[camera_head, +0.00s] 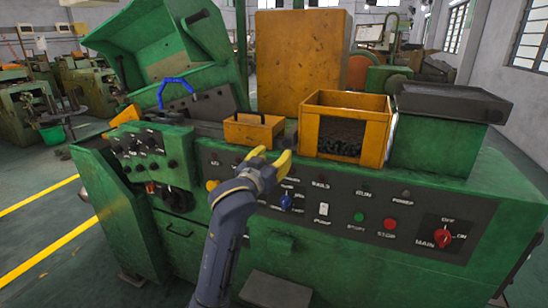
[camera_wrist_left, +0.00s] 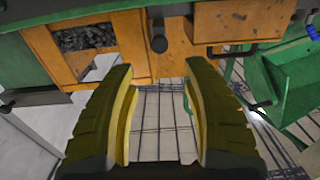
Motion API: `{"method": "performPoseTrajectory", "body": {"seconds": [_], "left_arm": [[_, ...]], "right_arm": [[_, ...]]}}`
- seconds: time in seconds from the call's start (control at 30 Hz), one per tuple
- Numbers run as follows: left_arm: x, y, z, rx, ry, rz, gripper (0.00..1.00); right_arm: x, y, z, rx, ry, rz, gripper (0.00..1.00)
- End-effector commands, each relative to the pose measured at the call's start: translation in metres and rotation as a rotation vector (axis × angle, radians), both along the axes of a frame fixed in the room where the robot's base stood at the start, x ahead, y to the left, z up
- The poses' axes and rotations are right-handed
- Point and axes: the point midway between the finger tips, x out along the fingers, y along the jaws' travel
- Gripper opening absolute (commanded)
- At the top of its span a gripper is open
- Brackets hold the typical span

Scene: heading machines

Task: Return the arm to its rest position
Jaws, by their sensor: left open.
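My left gripper (camera_head: 271,156) is in front of the green heading machine (camera_head: 330,255), at the height of the upper edge of its control panel. Its two yellow fingers are spread apart with nothing between them. The left wrist view shows the same open fingers (camera_wrist_left: 158,70) with an empty gap. My blue-grey left arm reaches up to it from the bottom of the head view and covers part of the panel. My right gripper is in neither view.
An orange bin (camera_head: 385,127) with dark small parts and a smaller orange box (camera_head: 252,131) stand on the machine just beyond the gripper. The panel carries a red main switch (camera_head: 443,238) and several buttons. The floor at left (camera_head: 40,220) is clear.

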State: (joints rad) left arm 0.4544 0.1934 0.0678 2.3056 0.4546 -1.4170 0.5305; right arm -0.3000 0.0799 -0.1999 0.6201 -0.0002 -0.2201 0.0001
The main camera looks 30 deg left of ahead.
Motion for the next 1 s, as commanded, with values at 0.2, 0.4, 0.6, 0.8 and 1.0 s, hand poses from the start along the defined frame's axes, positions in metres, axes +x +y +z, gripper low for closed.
{"method": "performPoseTrajectory", "body": {"seconds": [0.2,0.4,0.6,0.8,1.0], "left_arm": [[0.0,0.0,0.0,0.0,0.0,0.0,0.49],[-0.006,-0.001,-0.029,0.034,0.051,0.011,0.49],[-0.039,-0.006,-0.122,0.163,0.222,0.037,0.49],[-0.095,-0.008,-0.218,0.324,0.426,0.048,0.49],[-0.168,-0.011,-0.299,0.482,0.625,0.032,0.49]], "right_arm": [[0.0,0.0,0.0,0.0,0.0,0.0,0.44],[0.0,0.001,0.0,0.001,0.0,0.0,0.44],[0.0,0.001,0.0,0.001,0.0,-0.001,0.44],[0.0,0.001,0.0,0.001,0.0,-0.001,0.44],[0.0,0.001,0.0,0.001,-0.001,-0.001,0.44]]}}
